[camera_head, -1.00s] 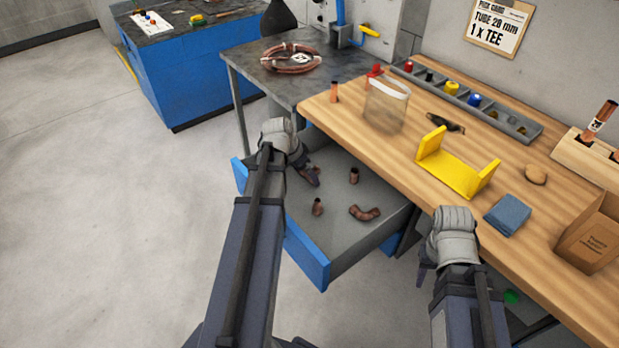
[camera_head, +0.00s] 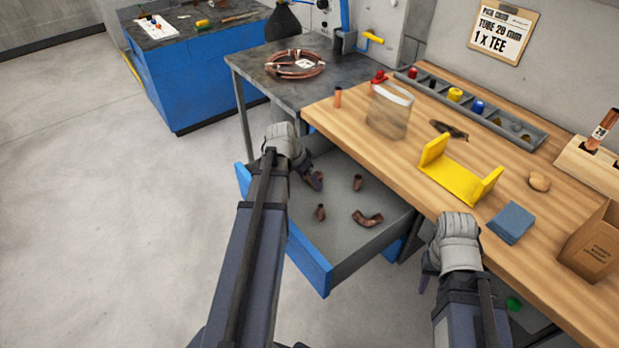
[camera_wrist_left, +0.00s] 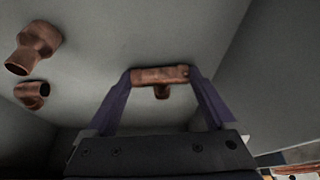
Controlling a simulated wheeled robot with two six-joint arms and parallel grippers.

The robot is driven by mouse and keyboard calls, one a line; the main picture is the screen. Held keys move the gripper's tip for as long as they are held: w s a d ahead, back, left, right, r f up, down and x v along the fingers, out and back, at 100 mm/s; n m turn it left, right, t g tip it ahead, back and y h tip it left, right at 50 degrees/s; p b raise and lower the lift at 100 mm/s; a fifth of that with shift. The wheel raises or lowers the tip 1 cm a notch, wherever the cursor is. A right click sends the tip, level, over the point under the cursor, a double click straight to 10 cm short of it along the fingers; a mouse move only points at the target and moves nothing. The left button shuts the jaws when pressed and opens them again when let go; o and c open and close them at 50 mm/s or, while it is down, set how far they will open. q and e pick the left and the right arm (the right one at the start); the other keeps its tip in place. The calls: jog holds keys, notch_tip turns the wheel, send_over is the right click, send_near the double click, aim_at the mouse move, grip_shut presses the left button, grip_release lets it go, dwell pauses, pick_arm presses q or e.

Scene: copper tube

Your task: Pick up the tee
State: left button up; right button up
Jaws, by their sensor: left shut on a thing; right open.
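The tee (camera_wrist_left: 160,76) is a copper T-shaped fitting, seen in the left wrist view between the two dark fingers of my left gripper (camera_wrist_left: 161,74). The fingers are shut on the ends of its straight run, and its short branch points toward the gripper body. In the head view, my left gripper (camera_head: 315,181) reaches into the open drawer (camera_head: 340,252), and its hand hides most of the tee. I cannot tell whether the tee touches the drawer floor. My right gripper (camera_head: 425,280) is open beside the workbench's front edge, with nothing visible in it.
Other copper fittings lie in the drawer: an elbow (camera_head: 367,219) and two short pieces (camera_head: 357,182) (camera_head: 320,212). The wooden workbench (camera_head: 400,160) overhangs the drawer on the right. It carries a clear bag (camera_head: 388,112), a yellow bracket (camera_head: 455,180) and a blue cloth (camera_head: 510,222).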

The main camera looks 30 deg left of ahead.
notch_tip(320, 180, up, 10)
jog(key=p, duration=0.9)
jog(key=shift+p, duration=0.35)
